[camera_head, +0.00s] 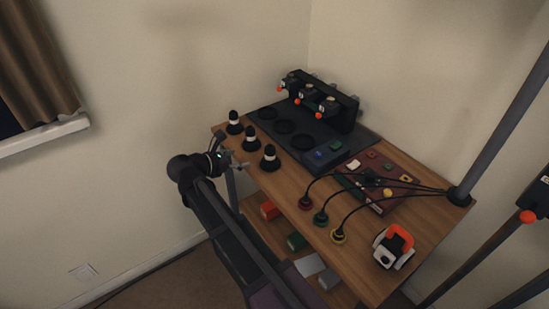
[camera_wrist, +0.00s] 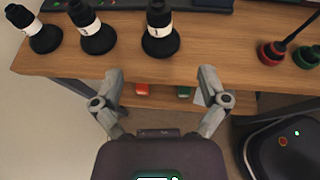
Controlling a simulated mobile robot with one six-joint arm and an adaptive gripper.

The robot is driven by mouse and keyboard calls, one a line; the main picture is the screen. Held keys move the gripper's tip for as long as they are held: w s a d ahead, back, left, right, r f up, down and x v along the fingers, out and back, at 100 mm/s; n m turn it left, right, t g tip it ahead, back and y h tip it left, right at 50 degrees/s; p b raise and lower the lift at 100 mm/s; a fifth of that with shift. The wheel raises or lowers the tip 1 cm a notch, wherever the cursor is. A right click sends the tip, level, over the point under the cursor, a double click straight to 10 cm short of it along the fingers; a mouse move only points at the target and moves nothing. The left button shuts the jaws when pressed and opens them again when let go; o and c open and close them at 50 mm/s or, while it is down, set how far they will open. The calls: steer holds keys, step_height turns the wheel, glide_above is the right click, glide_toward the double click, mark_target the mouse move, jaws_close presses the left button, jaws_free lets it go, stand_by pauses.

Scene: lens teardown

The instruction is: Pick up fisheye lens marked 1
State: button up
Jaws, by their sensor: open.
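Three black lenses with white bands stand upright in a row on the wooden table's left edge. In the head view they are the far lens (camera_head: 235,124), the middle lens (camera_head: 251,140) and the near lens (camera_head: 270,160). The wrist view shows a left lens (camera_wrist: 40,34), a middle lens (camera_wrist: 94,36) and a right lens (camera_wrist: 160,40). The marks on the bands are too small to read surely. My gripper (camera_wrist: 161,76) is open and empty, short of the table edge, with the right lens ahead between its fingers. My gripper (camera_head: 232,160) is beside the row in the head view.
A dark tray with round recesses (camera_head: 302,142) and a black rack with orange knobs (camera_head: 320,100) stand behind the lenses. Red, green and yellow cabled plugs (camera_head: 320,217) and an orange-white device (camera_head: 393,246) are to the right. A lower shelf holds colored blocks (camera_head: 269,210).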

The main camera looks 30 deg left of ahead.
mark_target(266, 153)
steer(key=shift+w+d, duration=0.1)
steer(key=shift+w, duration=0.1)
steer(key=b+x, duration=0.3)
steer(key=x, duration=0.4)
steer(key=shift+f, duration=0.15)
steer(key=shift+w+d+f, duration=0.15)
steer(key=shift+w+d, duration=0.1)
steer(key=shift+w, duration=0.35)
steer(key=shift+b+x, duration=1.1)
steer(key=shift+x, duration=1.5)
steer(key=shift+a, duration=0.1)
jaws_close()
